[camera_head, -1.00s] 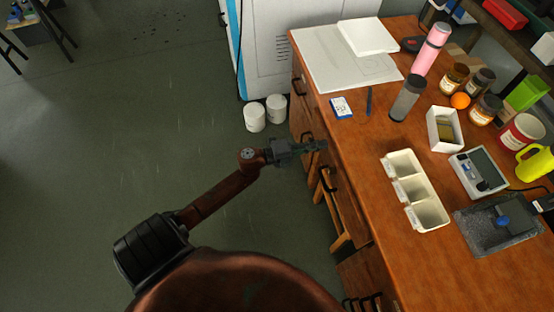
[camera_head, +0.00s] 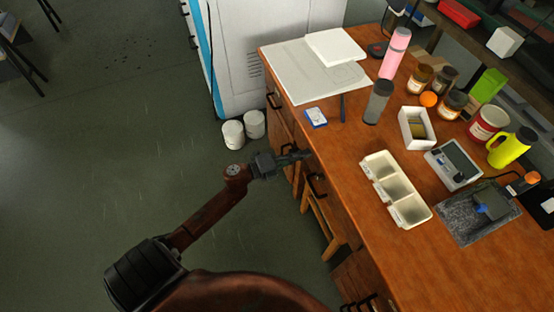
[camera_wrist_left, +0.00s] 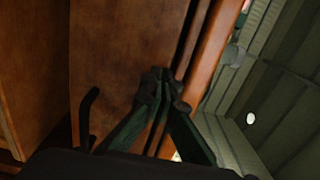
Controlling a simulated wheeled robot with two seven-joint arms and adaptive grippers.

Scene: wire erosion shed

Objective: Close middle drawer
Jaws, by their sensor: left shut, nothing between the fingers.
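The wooden desk (camera_head: 340,150) has drawer fronts with black handles along its left side. One black handle (camera_head: 317,186) shows just below my left gripper (camera_head: 306,155), and another handle (camera_head: 272,100) shows farther back. My left gripper is shut and empty, its tips at the desk's drawer side. In the left wrist view its fingertips (camera_wrist_left: 160,88) are together in front of a brown wooden front (camera_wrist_left: 115,50), with a black handle (camera_wrist_left: 87,115) to the left. Whether the tips touch the wood, and how far the middle drawer stands out, I cannot tell. My right gripper is not in view.
The desktop holds a white three-part tray (camera_head: 395,190), a grey cup (camera_head: 378,102), a pink bottle (camera_head: 395,53) and several jars. Two white tubs (camera_head: 233,134) stand on the floor by a white cabinet (camera_head: 270,50).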

